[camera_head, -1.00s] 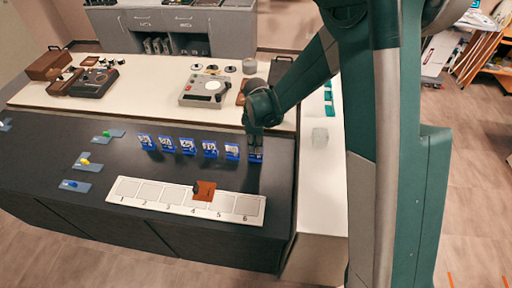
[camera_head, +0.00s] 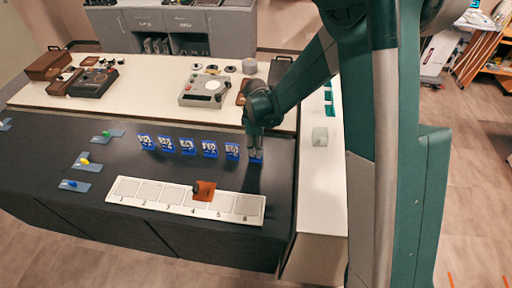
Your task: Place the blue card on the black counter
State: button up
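Several blue cards with white markings stand upright in a row on the black counter (camera_head: 110,155), such as one in the middle of the row (camera_head: 187,146).
A white numbered strip (camera_head: 150,203) lies in front of the row, with an orange-brown piece (camera_head: 204,191) on it. Small blue-grey plates with coloured pegs lie at left. A white table (camera_head: 150,86) with devices stands behind. A pale block (camera_head: 320,135) is at right.

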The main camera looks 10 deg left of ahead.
jog(key=shift+r, duration=0.1)
notch_tip(320, 180, up, 12)
jog(key=shift+p, duration=0.45)
dwell(0.3)
dwell(0.5)
